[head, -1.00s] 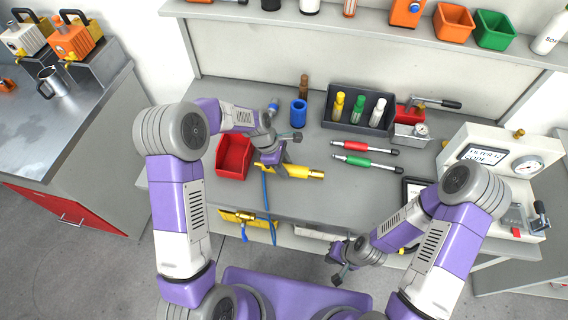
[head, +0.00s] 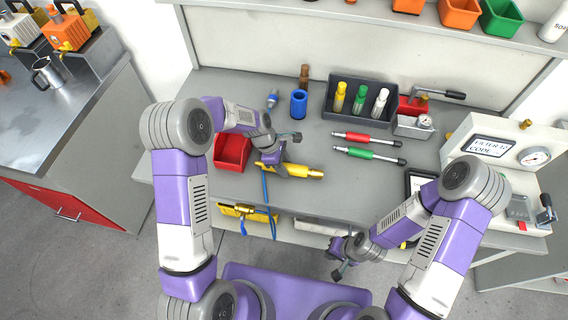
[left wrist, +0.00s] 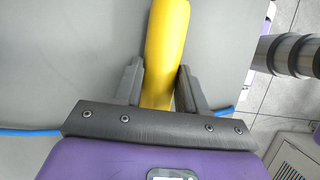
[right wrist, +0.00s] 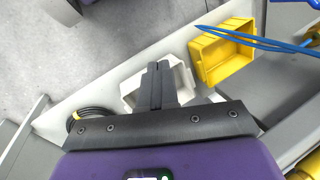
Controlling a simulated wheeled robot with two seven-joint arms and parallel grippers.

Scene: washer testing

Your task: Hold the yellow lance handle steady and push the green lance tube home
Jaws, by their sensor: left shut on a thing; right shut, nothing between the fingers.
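The yellow lance handle (head: 304,172) lies on the grey bench with its brass end to the right. My left gripper (head: 272,160) is shut around it; in the left wrist view the yellow handle (left wrist: 167,45) runs between the two fingers (left wrist: 160,85). A blue hose (left wrist: 25,133) passes under that gripper. The green lance tube (head: 368,155) lies on the bench to the right, below a similar red tube (head: 364,138), apart from the handle. My right gripper (head: 338,275) is low in front of the bench, shut and empty; its fingers (right wrist: 158,75) touch each other.
A red bin (head: 232,152) stands left of the handle. A dark tray (head: 388,125) of bottles and a blue cup (head: 299,104) stand behind. A gauge machine (head: 478,165) is at right. A yellow bin (right wrist: 213,62) sits below the bench front.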

